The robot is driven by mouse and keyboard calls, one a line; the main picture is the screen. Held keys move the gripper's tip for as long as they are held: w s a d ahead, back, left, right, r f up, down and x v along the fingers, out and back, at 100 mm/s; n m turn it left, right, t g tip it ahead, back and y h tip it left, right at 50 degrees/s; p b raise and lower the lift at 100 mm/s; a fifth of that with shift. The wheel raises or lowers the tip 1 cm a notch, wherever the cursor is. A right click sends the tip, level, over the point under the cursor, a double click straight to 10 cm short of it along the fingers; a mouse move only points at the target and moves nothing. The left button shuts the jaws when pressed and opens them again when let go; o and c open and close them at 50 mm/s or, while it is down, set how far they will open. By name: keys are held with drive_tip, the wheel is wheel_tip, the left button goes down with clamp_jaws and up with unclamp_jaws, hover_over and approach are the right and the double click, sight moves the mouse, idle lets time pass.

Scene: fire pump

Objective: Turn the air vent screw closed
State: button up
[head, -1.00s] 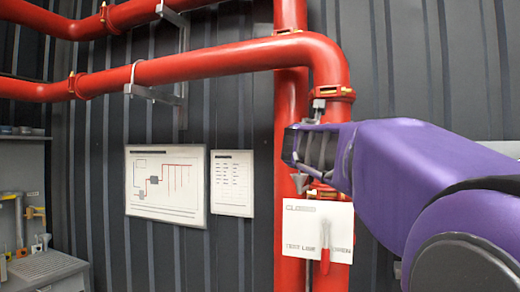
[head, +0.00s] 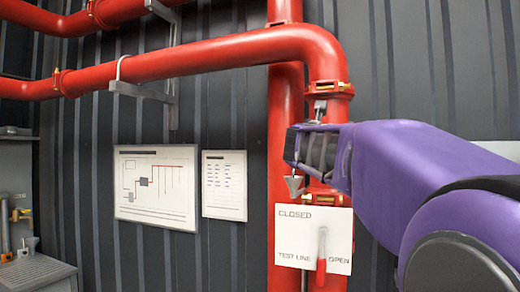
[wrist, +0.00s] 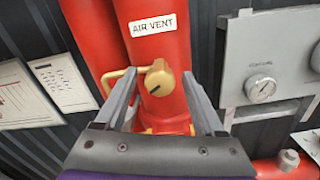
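The air vent screw is a brass knob with a dark slot (wrist: 158,80), on the red vertical pipe below the white AIR VENT label (wrist: 152,25) in the wrist view. A thin brass tube (wrist: 118,76) runs from it to the left. My gripper (wrist: 160,82) is open, with one grey finger on each side of the knob. I cannot tell whether the fingers touch it. In the head view my purple arm reaches to the pipe, with the gripper (head: 304,150) in front of it; the screw is hidden there.
A white CLOSED/OPEN test line plate (head: 312,238) with a red lever (head: 322,255) hangs below my gripper. Two framed sheets (head: 155,187) are on the wall at left.

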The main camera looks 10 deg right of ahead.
clamp_jaws()
drive_tip(key=shift+m+b, duration=0.3)
drive_tip(key=shift+m, duration=0.1)
drive_tip(key=m+b, duration=0.1)
drive_tip(key=m, duration=0.1)
drive_tip(key=shift+f+m+b, duration=0.15)
drive_tip(key=shift+m+b, duration=0.25)
drive_tip(key=m+b, duration=0.1)
drive_tip(key=m, duration=0.1)
drive_tip(key=shift+m+b, duration=0.3)
drive_tip(key=m+b, duration=0.3)
drive_tip(key=m, duration=0.3)
drive_tip(key=shift+b, duration=0.3)
drive_tip(key=m+b, duration=0.2)
drive_tip(key=m, duration=0.4)
drive_tip(key=shift+b, duration=0.3)
drive_tip(key=m, duration=0.3)
drive_tip(key=m+b, duration=0.1)
drive_tip(key=m, duration=0.1)
drive_tip(key=shift+r+m, duration=0.25)
drive_tip(key=shift+m, duration=0.05)
